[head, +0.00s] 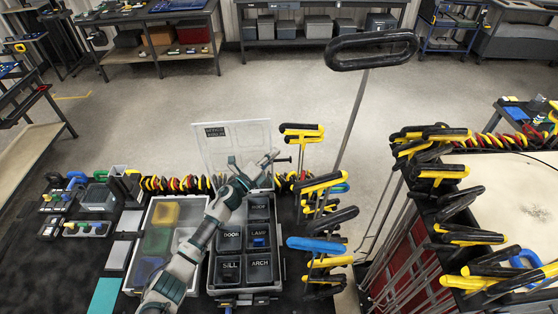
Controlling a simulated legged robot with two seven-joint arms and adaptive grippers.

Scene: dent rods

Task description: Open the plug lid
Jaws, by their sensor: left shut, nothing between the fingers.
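A clear plastic lid (215,150) with a dark label stands raised at the back of the dark compartment box (213,270). The label's text is too small to read surely. The box has compartments marked DOOR, LAMP, SILL and ARCH; a blue piece (259,242) lies in the LAMP one. My left arm reaches up from the bottom across the box's left side. My left gripper (283,160) is shut and empty at the lid's right edge; I cannot tell whether it touches the lid. My right gripper is out of view.
Left of the box is a pale tray (128,284) with coloured bins. Yellow-and-black handled rods (319,182) crowd the right side, and a tall rod with a black loop handle (371,50) rises there. Open floor (140,110) lies beyond the bench.

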